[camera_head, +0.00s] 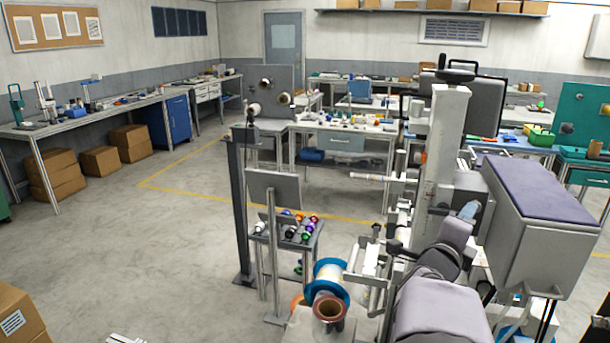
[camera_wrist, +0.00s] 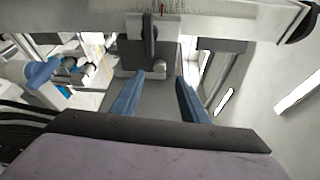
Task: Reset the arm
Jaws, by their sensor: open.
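My gripper (camera_wrist: 159,76) shows in the wrist view as two blue fingers standing apart, with nothing between them. Beyond the fingertips are a dark upright block (camera_wrist: 150,42) and a pale horizontal beam (camera_wrist: 215,22). I cannot tell whether the fingers touch anything there.
A white machine column (camera_head: 443,150) and a grey box with a purple top (camera_head: 540,190) crowd the right. A small stand holds several coloured spools (camera_head: 291,232). Workbenches (camera_head: 90,122) and cardboard boxes (camera_head: 55,175) line the left. Open floor (camera_head: 150,240) lies left of centre.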

